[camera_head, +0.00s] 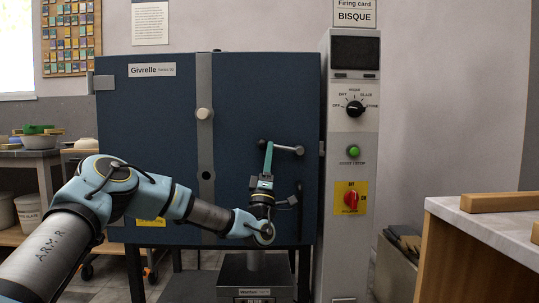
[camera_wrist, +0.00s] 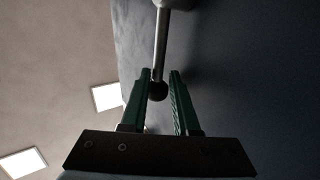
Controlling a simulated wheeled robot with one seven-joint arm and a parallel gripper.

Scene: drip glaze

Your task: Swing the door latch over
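The door latch (camera_head: 286,149) is a metal bar on the right side of the dark blue kiln door (camera_head: 150,107). It lies nearly level, with a round pivot at its right end and a black knob at its left end. My gripper (camera_head: 268,146) points up from below at the knob end. In the wrist view the latch bar (camera_wrist: 161,45) comes down from the top, and its black knob (camera_wrist: 158,91) lies between my two green fingers (camera_wrist: 160,78). The fingers are apart; a narrow gap shows on the knob's right. Contact on the left is unclear.
A control column (camera_head: 350,215) with a dial, a green button and a red switch stands right of the door. A pale-topped table (camera_head: 485,222) is at the right front. A shelf with bowls is at left.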

